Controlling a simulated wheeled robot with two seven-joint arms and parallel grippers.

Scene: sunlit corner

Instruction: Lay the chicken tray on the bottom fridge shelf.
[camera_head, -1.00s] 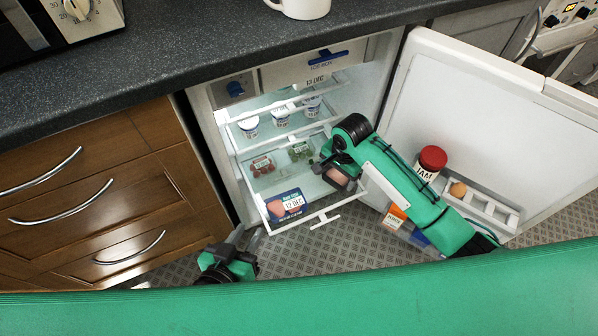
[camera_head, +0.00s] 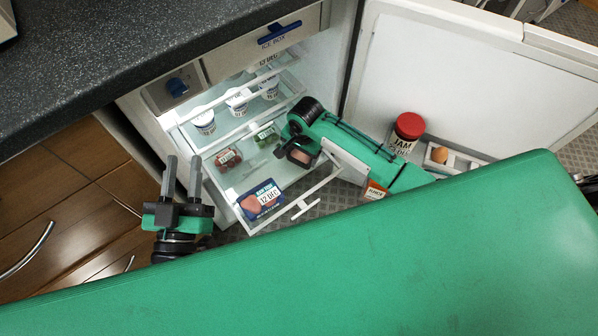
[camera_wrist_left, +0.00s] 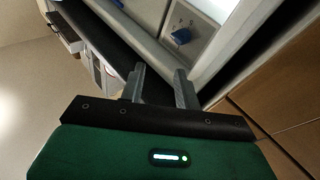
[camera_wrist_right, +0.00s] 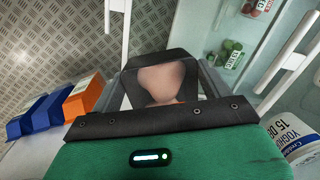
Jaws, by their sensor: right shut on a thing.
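The chicken tray is a black tray with pale pink meat (camera_wrist_right: 168,82), filling the middle of the right wrist view. My right gripper (camera_head: 297,152) is shut on it and holds it near the right side of the fridge's pulled-out bottom shelf (camera_head: 300,206). In the head view my gripper and arm partly cover the tray (camera_head: 301,157); its height above the shelf is hard to tell. My left gripper (camera_head: 183,178) is open and empty, left of the shelf, fingers pointing up in the picture. Its spread fingers also show in the left wrist view (camera_wrist_left: 160,85).
A blue 12 DEC pack (camera_head: 262,201) lies on the shelf's front left. Red (camera_head: 228,158) and green (camera_head: 266,136) produce packs lie further back. Yoghurt pots (camera_head: 237,103) stand above. The open door holds a jam jar (camera_head: 409,127), an egg (camera_head: 440,154) and a carton (camera_head: 374,190).

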